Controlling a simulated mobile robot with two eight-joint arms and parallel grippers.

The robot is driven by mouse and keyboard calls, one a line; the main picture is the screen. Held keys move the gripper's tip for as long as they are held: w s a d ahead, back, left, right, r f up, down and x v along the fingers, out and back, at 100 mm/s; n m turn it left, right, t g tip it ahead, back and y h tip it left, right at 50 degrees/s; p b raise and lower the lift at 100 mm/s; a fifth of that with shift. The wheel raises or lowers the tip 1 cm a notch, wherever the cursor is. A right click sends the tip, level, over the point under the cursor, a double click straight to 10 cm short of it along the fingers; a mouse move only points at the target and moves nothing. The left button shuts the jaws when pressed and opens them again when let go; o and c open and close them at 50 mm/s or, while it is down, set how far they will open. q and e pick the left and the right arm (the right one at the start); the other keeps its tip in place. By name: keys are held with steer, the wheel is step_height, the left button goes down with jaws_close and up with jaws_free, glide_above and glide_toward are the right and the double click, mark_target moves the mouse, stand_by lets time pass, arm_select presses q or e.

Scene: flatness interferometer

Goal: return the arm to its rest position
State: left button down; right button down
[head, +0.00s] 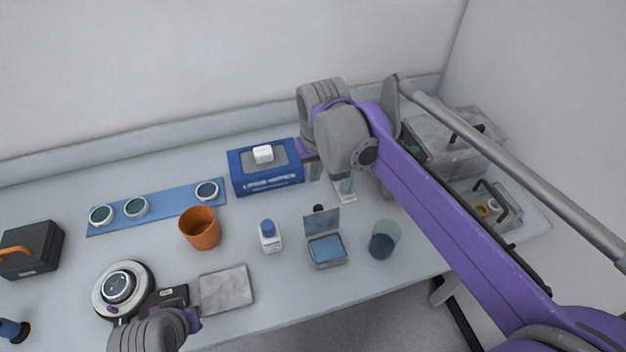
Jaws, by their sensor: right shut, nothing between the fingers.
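My right arm, purple and grey, reaches in from the lower right across the right part of the table. Its gripper (312,168) points down beside the right end of the blue wipes box (266,180). It is shut and empty; the wrist hides part of it. My left gripper (193,320) shows only partly at the bottom edge, near the round instrument (123,288) and the grey square plate (226,289). Its fingers are too hidden to tell whether they are open.
A blue strip (160,206) holds round optics. Metal boxes (447,150) stand behind my right arm. A dark case (33,250) is at left.

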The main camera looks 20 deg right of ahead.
step_height(320, 180, up, 2)
steer(key=shift+s+r, duration=0.15)
steer(key=s+d+f+t, duration=0.1)
steer(key=s+f, duration=0.3)
steer(key=s, duration=0.2)
steer(key=s+d+f+t, duration=0.1)
steer(key=s+d+f, duration=0.1)
steer(key=s+f, duration=0.3)
steer(key=s+d+f+t, duration=0.1)
steer(key=s+f, duration=0.3)
steer(key=s, duration=0.3)
steer(key=shift+s+d+f, duration=0.1)
steer(key=shift+d+f, duration=0.05)
